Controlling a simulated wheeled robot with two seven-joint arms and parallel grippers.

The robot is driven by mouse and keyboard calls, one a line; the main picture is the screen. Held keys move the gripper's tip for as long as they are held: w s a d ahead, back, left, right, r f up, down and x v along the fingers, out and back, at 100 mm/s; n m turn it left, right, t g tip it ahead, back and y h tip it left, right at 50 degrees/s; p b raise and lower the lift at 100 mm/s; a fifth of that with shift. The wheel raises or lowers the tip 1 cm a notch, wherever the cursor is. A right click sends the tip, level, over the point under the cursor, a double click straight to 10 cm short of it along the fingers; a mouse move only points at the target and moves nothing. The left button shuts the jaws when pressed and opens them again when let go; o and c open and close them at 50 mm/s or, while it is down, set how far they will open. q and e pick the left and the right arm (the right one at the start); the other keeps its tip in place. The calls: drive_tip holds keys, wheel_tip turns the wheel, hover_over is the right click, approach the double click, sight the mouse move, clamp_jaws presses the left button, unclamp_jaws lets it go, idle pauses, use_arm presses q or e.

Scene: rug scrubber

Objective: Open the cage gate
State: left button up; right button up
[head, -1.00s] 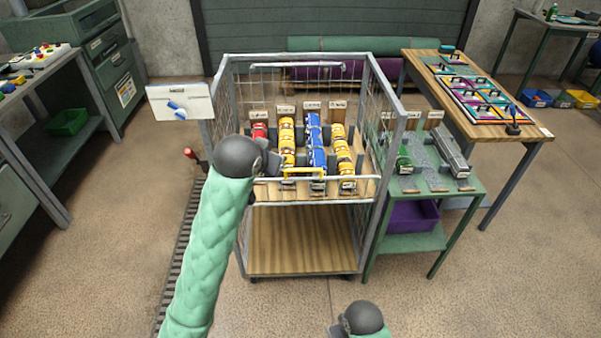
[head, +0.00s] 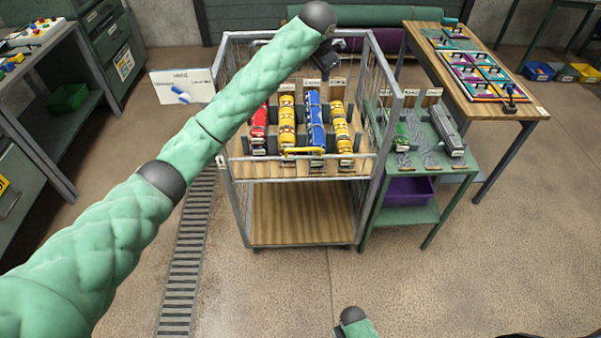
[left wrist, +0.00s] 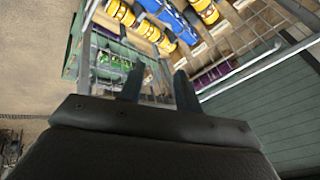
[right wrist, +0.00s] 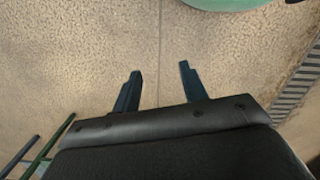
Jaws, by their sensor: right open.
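The wire cage (head: 385,105) stands upright in the middle of the head view. Its low front gate (head: 265,178), a railed section with a yellow handle (head: 303,151), stands across the front. My left arm reaches over the cage's left side. My left gripper (head: 322,55) is over the cage's back part, above the toy trains, away from the yellow handle. In the left wrist view its fingers (left wrist: 160,88) are apart with nothing between them, and wire mesh shows beyond. My right gripper (right wrist: 160,82) is open and empty above the bare floor; its arm shows at the head view's bottom edge.
Red, yellow and blue toy trains (head: 314,130) stand on the cage's upper shelf. A green side table (head: 450,180) stands close on the right, with a wooden table (head: 530,110) behind. A white sign (head: 183,88) is at the left. The floor in front is clear.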

drive_tip(key=s+d+f+t, duration=0.2)
drive_tip(key=s+f, duration=0.3)
drive_tip(key=f, duration=0.3)
drive_tip(key=s+d+f+t, duration=0.1)
drive_tip(key=s+d+f, duration=0.1)
drive_tip(key=s+f, duration=0.5)
use_arm(q)
drive_tip(key=shift+s+a+f+m+g+y+p, duration=0.5)
drive_tip(key=shift+a+f+m+g, duration=0.65)
drive_tip(key=shift+f, duration=3.35)
drive_tip(key=shift+s+a+f+m+g+y+p, duration=0.15)
drive_tip(key=shift+a+f+m+g+p, duration=0.95)
drive_tip(key=shift+f, duration=3.35)
drive_tip(key=shift+s+a+f+m+g+y+p, duration=0.3)
drive_tip(key=shift+a+f+m+g, duration=0.85)
drive_tip(key=shift+f, duration=3.35)
use_arm(e)
drive_tip(key=s+d+f, duration=0.1)
drive_tip(key=s+f, duration=0.1)
drive_tip(key=s, duration=0.5)
drive_tip(key=shift+f+g, duration=0.2)
drive_tip(key=shift+g, duration=0.1)
use_arm(q)
drive_tip(key=shift+d+n+g, duration=0.4)
drive_tip(key=shift+d+n, duration=0.05)
drive_tip(key=shift+n, duration=0.05)
use_arm(e)
drive_tip(key=shift+d, duration=0.1)
use_arm(q)
clamp_jaws()
